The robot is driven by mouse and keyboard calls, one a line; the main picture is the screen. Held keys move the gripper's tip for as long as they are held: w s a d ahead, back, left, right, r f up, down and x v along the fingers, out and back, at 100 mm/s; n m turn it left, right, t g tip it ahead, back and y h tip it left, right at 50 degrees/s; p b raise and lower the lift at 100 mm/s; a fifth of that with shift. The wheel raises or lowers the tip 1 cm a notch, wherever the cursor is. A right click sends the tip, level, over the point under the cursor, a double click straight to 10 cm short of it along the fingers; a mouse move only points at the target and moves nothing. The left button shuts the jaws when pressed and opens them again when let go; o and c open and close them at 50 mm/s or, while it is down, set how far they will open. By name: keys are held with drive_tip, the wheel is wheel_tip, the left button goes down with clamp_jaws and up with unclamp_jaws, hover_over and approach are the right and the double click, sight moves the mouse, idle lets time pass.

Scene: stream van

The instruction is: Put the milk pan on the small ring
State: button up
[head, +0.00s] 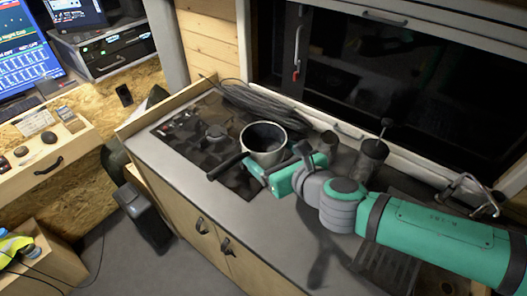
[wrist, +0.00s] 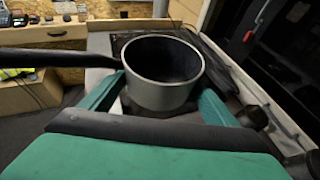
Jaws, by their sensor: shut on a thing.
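The milk pan (head: 264,146), a grey pot with a dark inside and a long black handle, is upright at the right edge of the hob (head: 187,150). Its handle points to the lower left in the head view. In the wrist view the pan (wrist: 160,92) sits between the two green fingers of my gripper (wrist: 158,100), handle to the left. My gripper (head: 268,172) is shut on the pan. One burner ring (head: 215,134) shows left of the pan; I cannot tell if it is the small ring. The pan hides part of the hob; its height above it is unclear.
A coil of black cable (head: 262,100) lies behind the hob along the wall. A dark grey canister (head: 372,155) stands behind my arm, near the tap (head: 470,192). A wooden ledge (head: 155,110) borders the hob's left end. The front counter strip (head: 185,190) is clear.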

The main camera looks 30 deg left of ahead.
sight(265, 143)
drive_tip(key=w+a+f, duration=0.1)
drive_tip(key=w+a, duration=0.1)
drive_tip(key=w+a+f, duration=0.1)
drive_tip(key=w+a, duration=0.1)
drive_tip(key=w+a+f, duration=0.1)
drive_tip(key=a, duration=0.1)
drive_tip(key=shift+w+a+f, duration=0.1)
drive_tip(key=shift+w+f, duration=0.2)
drive_tip(key=shift+w, duration=0.1)
drive_tip(key=w+a+f, duration=0.2)
drive_tip(key=f, duration=0.1)
drive_tip(key=w+a+f, duration=0.1)
drive_tip(key=f, duration=0.1)
drive_tip(key=shift+a+f, duration=0.1)
drive_tip(key=shift+w+a+f, duration=0.1)
drive_tip(key=shift+w+f, duration=0.05)
drive_tip(key=shift+f, duration=0.8)
drive_tip(key=shift+w+f, duration=0.15)
drive_tip(key=shift+f, duration=0.8)
drive_tip(key=shift+f, duration=0.15)
drive_tip(key=o, duration=1.3)
